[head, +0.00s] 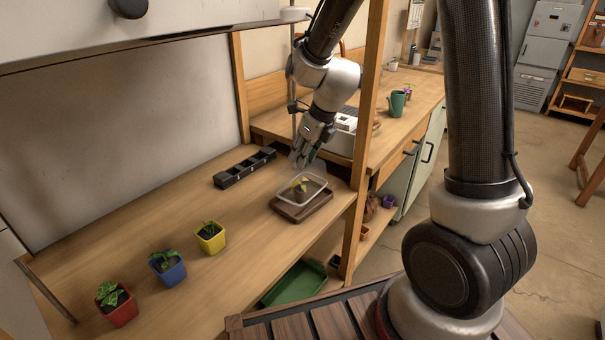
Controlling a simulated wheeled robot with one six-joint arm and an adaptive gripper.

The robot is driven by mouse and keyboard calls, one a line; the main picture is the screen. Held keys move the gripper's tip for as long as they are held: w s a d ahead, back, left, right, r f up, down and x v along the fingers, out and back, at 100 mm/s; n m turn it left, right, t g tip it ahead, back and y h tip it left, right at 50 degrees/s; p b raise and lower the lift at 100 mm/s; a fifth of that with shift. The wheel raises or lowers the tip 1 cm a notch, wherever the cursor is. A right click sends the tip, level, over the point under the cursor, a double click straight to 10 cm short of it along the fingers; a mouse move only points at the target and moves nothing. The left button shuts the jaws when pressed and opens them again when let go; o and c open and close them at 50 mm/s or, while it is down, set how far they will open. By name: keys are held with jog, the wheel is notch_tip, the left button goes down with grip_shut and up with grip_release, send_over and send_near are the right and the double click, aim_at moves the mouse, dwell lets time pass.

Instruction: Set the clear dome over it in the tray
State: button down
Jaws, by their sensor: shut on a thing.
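My gripper (305,155) is shut on the clear dome (318,181), holding it from above. The dome is see-through, and its pale rim shows around a small potted seedling (301,188) with yellow-green leaves. Both are at the brown tray (289,214) on the wooden bench. The dome appears over the seedling; I cannot tell whether its rim touches the tray or hangs just above it. The fingertips and the dome's top are small and hard to make out.
A black compartment tray (245,168) lies behind on the left. Yellow (210,239), blue (168,269) and red (118,307) potted plants stand at the front left. A wooden post (363,140) rises right of the tray. The bench middle is clear.

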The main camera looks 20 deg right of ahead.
aim_at(307, 163)
notch_tip(307, 163, down, 4)
jog(key=shift+f, duration=0.15)
jog(key=shift+s+f, duration=0.2)
jog(key=shift+s, duration=0.1)
jog(key=c, duration=1.1)
grip_release()
jog(key=shift+f, duration=0.15)
jog(key=shift+w, duration=0.15)
jog(key=shift+r, duration=0.2)
